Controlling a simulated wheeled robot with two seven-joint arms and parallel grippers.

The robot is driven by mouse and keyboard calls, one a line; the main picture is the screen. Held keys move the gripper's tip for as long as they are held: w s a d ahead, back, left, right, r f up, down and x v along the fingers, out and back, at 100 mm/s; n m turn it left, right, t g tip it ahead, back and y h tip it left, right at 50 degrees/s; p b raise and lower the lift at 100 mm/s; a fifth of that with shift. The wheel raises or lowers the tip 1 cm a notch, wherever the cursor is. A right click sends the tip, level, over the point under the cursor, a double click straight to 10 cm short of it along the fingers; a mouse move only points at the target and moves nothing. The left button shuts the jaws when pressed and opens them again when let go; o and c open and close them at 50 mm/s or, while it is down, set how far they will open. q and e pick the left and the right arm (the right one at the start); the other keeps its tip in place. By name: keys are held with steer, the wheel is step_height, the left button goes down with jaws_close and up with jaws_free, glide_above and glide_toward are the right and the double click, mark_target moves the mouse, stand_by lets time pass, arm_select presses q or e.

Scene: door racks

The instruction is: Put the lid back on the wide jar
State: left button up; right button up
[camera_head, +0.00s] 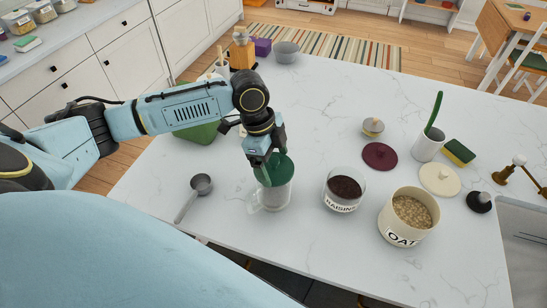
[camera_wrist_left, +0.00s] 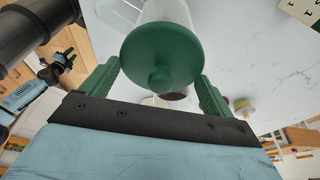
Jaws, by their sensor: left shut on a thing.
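My left gripper (camera_head: 266,166) is shut on a green lid (camera_head: 279,170) at a clear handled vessel (camera_head: 275,196). In the left wrist view the lid (camera_wrist_left: 165,55), with its round knob, shows between the fingers. I cannot tell whether it rests on the vessel's rim. The raisins jar (camera_head: 343,191) and the wider oats jar (camera_head: 408,216) stand open to the right. A maroon lid (camera_head: 380,156) and a cream lid (camera_head: 440,180) lie flat behind them. What looks like my right gripper (camera_wrist_left: 63,62) shows small at the left of the wrist view; its jaws are unclear.
A metal scoop (camera_head: 195,195) lies left of the vessel. A white cup (camera_head: 428,146) with a green handle in it, a sponge (camera_head: 459,152) and a black knobbed piece (camera_head: 479,202) stand at the right. A sink (camera_head: 525,240) is at the right edge. The counter's back middle is clear.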

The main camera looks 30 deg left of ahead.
stand_by(0.3)
arm_select(q)
steer(key=o, duration=0.7)
steer(key=shift+o, duration=0.2)
steer(key=shift+r+p, duration=1.25)
steer(key=shift+p, duration=0.2)
steer(key=shift+r, duration=2.25)
steer(key=shift+c, duration=0.3)
jaws_close()
